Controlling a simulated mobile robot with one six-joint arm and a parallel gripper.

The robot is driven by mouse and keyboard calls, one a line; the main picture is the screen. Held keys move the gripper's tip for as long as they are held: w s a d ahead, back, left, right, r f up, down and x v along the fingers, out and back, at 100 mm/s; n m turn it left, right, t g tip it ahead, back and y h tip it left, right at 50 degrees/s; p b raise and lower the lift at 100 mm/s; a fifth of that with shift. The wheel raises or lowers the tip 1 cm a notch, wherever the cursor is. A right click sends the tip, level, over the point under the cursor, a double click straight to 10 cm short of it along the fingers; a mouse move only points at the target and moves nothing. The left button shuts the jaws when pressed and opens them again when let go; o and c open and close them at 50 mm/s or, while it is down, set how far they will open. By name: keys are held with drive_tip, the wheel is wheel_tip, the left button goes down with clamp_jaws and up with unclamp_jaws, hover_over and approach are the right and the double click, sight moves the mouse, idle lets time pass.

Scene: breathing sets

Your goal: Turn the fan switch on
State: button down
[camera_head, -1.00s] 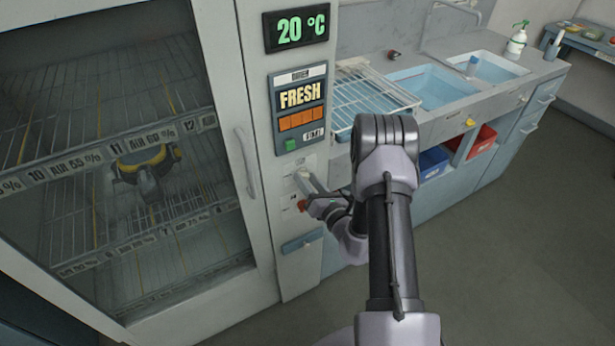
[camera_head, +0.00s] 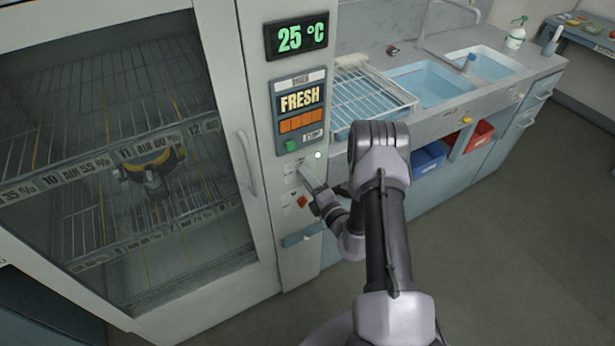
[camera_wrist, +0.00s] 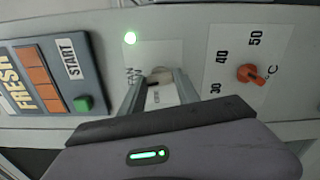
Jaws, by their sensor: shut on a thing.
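The fan switch (camera_wrist: 159,74) is a small pale knob on a white plate marked FAN, on the drying cabinet's control column. My gripper (camera_wrist: 160,86) has one finger on each side of it and is shut on it. The lamp also shows in the head view (camera_head: 318,155), just above my gripper (camera_head: 306,172). The switch itself is hidden by my fingers in the head view.
An orange temperature dial (camera_wrist: 252,74) sits close to the switch. The glass cabinet door (camera_head: 110,170) is closed; a sink counter (camera_head: 455,115) stands to the right.

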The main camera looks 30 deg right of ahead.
drive_tip(key=shift+m+p, duration=0.3)
drive_tip(key=shift+m, duration=0.7)
drive_tip(key=c, duration=0.9)
unclamp_jaws()
drive_tip(key=s, duration=0.5)
drive_tip(key=s+p, duration=0.1)
drive_tip(key=s, duration=0.5)
drive_tip(key=s+p, duration=0.1)
drive_tip(key=s, duration=0.5)
drive_tip(key=shift+s+d, duration=0.25)
drive_tip(key=shift+d, duration=0.05)
